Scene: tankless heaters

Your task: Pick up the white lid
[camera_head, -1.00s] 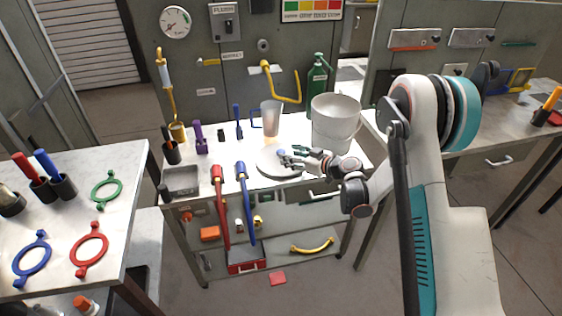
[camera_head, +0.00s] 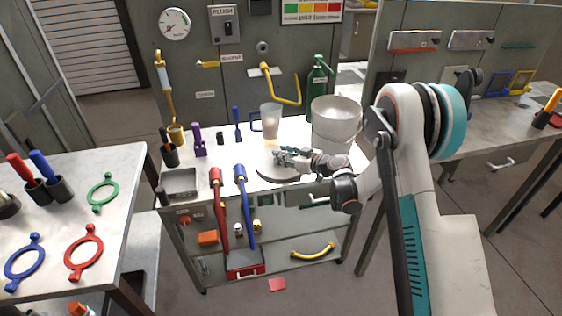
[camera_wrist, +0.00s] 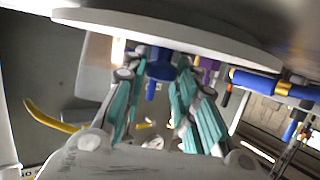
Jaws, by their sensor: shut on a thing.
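The white lid (camera_head: 268,173) is a round flat disc at the front middle of the metal workbench. Its pale plate also fills the top of the wrist view (camera_wrist: 225,42). A blue knob (camera_wrist: 160,67) on the lid shows between the teal finger links in the wrist view. My gripper (camera_head: 281,156) is over the lid and shut on this knob. The fingers hide the knob in the head view. I cannot tell whether the lid rests on the bench or is slightly raised.
A white bucket (camera_head: 335,125) stands close to my gripper on the right. A clear jug (camera_head: 270,122) stands behind the lid. A grey tray (camera_head: 181,182) and red (camera_head: 215,177) and blue pipes (camera_head: 240,174) are to the left. A green bottle (camera_head: 317,80) is at the back.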

